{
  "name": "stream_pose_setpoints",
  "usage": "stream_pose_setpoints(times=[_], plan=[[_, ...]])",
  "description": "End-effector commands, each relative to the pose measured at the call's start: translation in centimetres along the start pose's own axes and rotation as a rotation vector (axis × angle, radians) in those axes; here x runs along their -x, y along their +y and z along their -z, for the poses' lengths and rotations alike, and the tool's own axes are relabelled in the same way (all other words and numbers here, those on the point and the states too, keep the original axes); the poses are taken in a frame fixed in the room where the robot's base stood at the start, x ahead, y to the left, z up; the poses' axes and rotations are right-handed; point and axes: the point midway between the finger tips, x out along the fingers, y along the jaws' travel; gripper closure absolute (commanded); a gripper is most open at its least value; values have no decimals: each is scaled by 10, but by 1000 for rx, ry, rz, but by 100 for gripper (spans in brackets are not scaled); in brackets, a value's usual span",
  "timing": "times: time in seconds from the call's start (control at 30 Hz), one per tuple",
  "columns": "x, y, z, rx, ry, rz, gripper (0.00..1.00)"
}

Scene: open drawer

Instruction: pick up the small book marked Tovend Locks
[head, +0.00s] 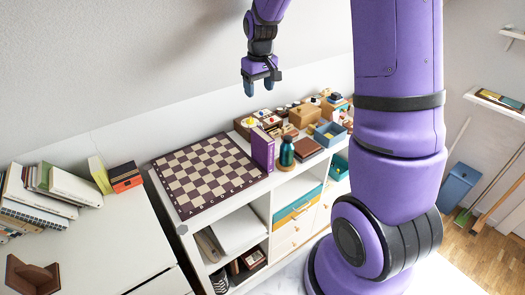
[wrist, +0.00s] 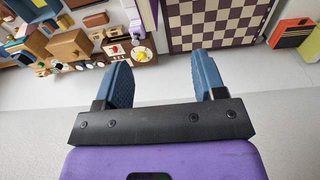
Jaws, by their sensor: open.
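My gripper (head: 259,88) is raised near the wall, above the back of the shelf unit. It is open and empty; in the wrist view its two blue fingers (wrist: 162,66) stand apart with only wall and shelf behind. I cannot read the words Tovend Locks on any book. A purple book (head: 262,150) stands upright at the right edge of the chessboard, below my gripper. A brown book (head: 307,149) lies flat right of the teal bottle. Small orange-and-black books (head: 125,176) and a yellow-green book (head: 99,174) stand left of the chessboard.
The chessboard (head: 205,175) covers the left part of the white shelf unit's top. A teal bottle (head: 286,154) stands beside the purple book. Wooden toys and boxes (head: 305,115) crowd the right part. More books (head: 75,186) stand on the left cabinet.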

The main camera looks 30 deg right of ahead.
Motion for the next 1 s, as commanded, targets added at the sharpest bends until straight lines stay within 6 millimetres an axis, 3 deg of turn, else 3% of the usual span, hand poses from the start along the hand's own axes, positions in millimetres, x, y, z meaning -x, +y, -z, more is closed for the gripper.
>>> stream_pose_setpoints(times=[0.1, 0.3, 0.53, 1.0], plan=[[-42, 15, 14, 0, -39, 9, 36], [-93, 34, 27, 4, -78, 20, 36], [-122, 43, 31, 7, -97, 26, 36], [-177, 42, 27, 7, -99, 27, 36]])
